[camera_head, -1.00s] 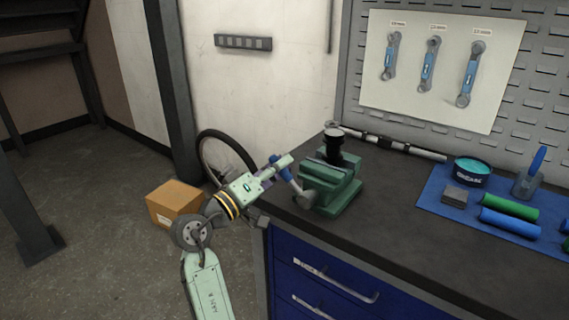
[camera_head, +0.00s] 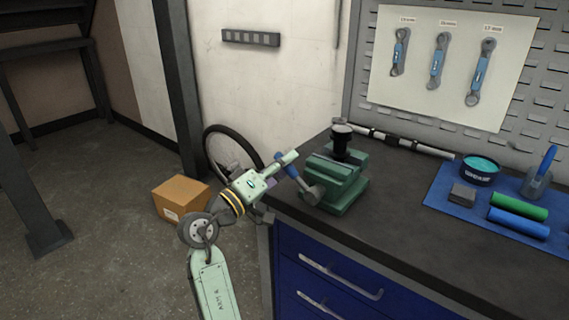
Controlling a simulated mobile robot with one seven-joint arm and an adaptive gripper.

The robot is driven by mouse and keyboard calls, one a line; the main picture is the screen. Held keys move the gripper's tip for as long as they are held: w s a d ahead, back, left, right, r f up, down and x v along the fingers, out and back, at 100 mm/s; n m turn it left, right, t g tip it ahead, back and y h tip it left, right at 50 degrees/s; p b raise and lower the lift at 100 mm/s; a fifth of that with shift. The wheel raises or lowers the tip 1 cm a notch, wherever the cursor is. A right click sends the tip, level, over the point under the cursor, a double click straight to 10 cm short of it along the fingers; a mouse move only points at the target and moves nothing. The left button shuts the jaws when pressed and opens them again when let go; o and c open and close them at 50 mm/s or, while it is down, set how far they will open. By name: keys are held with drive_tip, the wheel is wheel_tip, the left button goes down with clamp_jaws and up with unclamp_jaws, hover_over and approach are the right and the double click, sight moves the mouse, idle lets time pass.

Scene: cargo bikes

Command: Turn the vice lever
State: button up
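The green bench vice (camera_head: 345,190) stands on the left end of the dark workbench, with a dark round cylinder upright on it. Its lever is a blue bar (camera_head: 286,166) slanting down to a grey end piece (camera_head: 313,194) at the front left of the vice. My light green arm comes up from the bottom. My gripper (camera_head: 280,168) is at the lever's upper end, beyond the workbench's left edge. Its pale end overlaps the blue bar in the picture. The fingers are too small and overlapped to tell whether they grip or only touch the lever.
The workbench top (camera_head: 400,205) is clear in front of the vice. A blue mat (camera_head: 447,196) with rolls and a tin lies to the right, and a bar lies behind. A cardboard box (camera_head: 182,197) and a bike wheel (camera_head: 215,155) stand left on the floor.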

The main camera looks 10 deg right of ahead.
drive_tip(key=shift+o, duration=0.5)
drive_tip(key=v, duration=1.2)
drive_tip(key=shift+r, duration=0.1)
